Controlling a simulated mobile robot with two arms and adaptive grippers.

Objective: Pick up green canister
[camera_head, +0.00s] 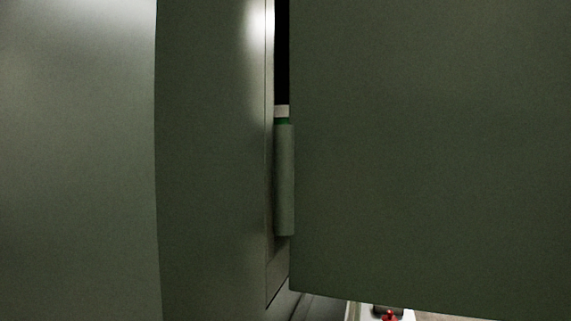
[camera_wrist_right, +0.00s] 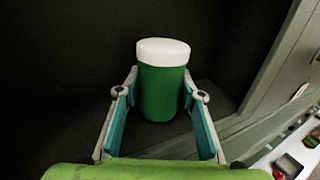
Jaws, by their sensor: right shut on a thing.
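The green canister (camera_wrist_right: 160,92) has a white lid and stands upright in front of a dark recess in the right wrist view. My right gripper (camera_wrist_right: 161,84) has one finger on each side of it and is shut on it. A grey-green cylinder hides the part below. My left gripper is in neither view, and my right gripper does not show in the head view.
A large dark green panel (camera_head: 430,150) fills the right of the head view, and a curved panel (camera_head: 210,160) fills the left. The grey-green cylinder (camera_head: 285,185) stands at the gap. In the right wrist view, a pale surface (camera_wrist_right: 262,168) with small items lies at lower right.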

